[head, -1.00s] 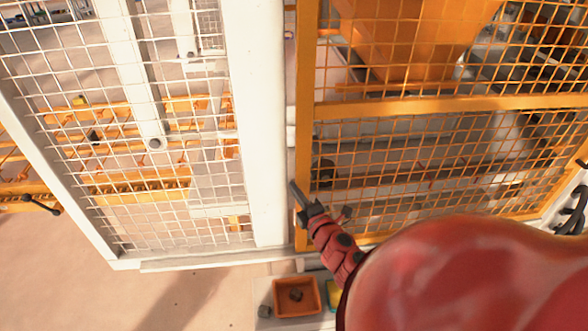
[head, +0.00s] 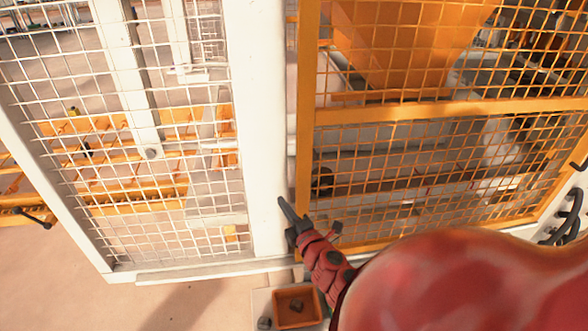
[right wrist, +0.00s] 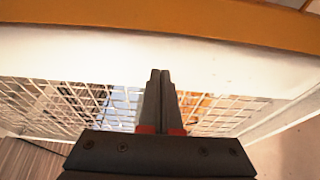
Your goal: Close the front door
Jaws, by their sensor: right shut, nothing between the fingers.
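A white-framed mesh panel (head: 262,150) fills the left of the head view. An orange-framed mesh panel (head: 430,107) stands at the right. I cannot tell for sure which of them is the front door; their uprights stand side by side with a narrow gap at the top. My right gripper (head: 284,204) is shut and empty, its fingertips over the right edge of the white upright, low down. In the right wrist view the shut fingers (right wrist: 159,76) point at the white frame (right wrist: 90,52), with white mesh beyond. Whether they touch it is unclear. My left gripper is not in view.
An orange bin (head: 297,307) with a dark piece inside stands on a light surface below the panels. Yellow machinery (head: 130,197) shows behind the white mesh, and a large orange machine body (head: 400,45) behind the orange mesh. Bare floor (head: 120,303) lies at the lower left.

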